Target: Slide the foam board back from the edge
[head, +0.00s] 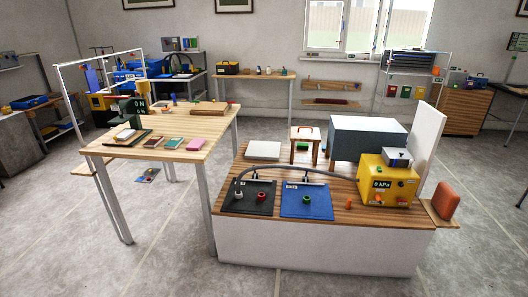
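I cannot tell for certain which thing is the foam board. A flat white square slab (263,150) lies at the back left of the low bench (330,207), close to the edge of its wooden top. A tall thin white panel (427,140) stands upright at the bench's right end. My gripper is not in view, and nothing is seen touching either white piece.
A yellow box reading 0 kPa (386,180) stands on the bench's right part. A black mat (249,197) and a blue mat (306,200) lie in front. A cluttered wooden table (185,140) stands left. Open floor (170,250) lies at front left.

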